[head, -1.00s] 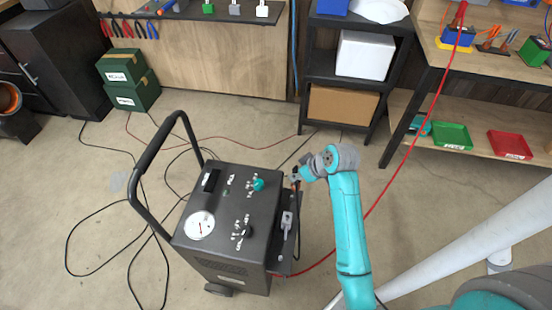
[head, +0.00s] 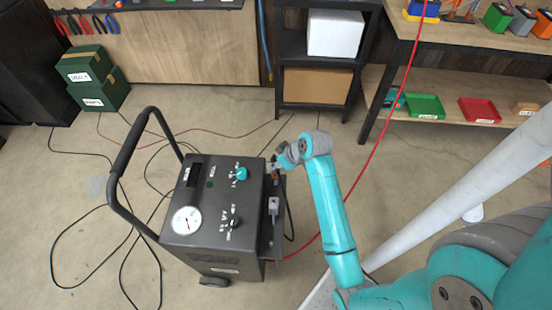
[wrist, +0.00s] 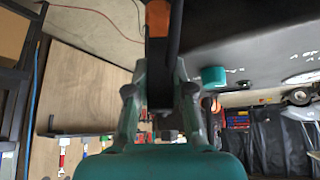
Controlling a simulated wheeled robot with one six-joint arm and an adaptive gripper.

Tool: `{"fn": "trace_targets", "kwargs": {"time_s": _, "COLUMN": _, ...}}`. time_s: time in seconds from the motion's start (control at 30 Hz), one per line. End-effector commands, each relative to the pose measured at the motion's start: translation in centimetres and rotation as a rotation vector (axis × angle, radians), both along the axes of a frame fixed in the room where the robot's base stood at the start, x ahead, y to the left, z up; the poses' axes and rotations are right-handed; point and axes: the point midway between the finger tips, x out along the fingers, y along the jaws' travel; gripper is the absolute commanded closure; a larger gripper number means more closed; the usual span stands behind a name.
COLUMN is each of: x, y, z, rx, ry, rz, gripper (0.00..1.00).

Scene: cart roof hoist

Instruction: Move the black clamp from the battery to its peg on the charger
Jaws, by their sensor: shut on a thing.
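The charger (head: 205,222) is a dark grey wheeled cart with a white gauge, a teal knob and a black handle. My gripper (head: 277,166) is at its back right edge, close to the side bracket. In the wrist view my gripper (wrist: 158,85) is shut on the black clamp (wrist: 160,60), whose orange-copper part points up in the picture. A black cable hangs below my gripper in the head view. A grey fitting (head: 273,205) is on the charger's right side; I cannot tell whether it is the peg. The blue battery (head: 422,10) is on the bench, partly cut off.
A red cable (head: 378,145) runs from the battery area down to the charger behind my arm. A dark shelf (head: 318,110) with boxes and the workbench (head: 480,45) stand behind. Black cables (head: 62,278) lie on the floor left of the charger. Green boxes (head: 95,80) are at the far left.

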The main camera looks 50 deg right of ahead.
Motion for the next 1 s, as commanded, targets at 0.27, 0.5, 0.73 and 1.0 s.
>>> {"fn": "trace_targets", "kwargs": {"time_s": 0.27, "x": 0.0, "y": 0.0, "z": -1.9, "rx": 0.000, "ry": 0.000, "rz": 0.000, "gripper": 1.00}}
{"fn": "trace_targets", "kwargs": {"time_s": 0.5, "x": 0.0, "y": 0.0, "z": -2.5, "rx": 0.000, "ry": -0.001, "rz": 0.001, "gripper": 1.00}}
{"fn": "trace_targets", "kwargs": {"time_s": 0.73, "x": 0.0, "y": 0.0, "z": -2.5, "rx": 0.000, "ry": -0.001, "rz": 0.000, "gripper": 1.00}}
{"fn": "trace_targets", "kwargs": {"time_s": 1.0, "x": 0.0, "y": 0.0, "z": -2.5, "rx": -0.001, "ry": -0.001, "rz": -0.001, "gripper": 1.00}}
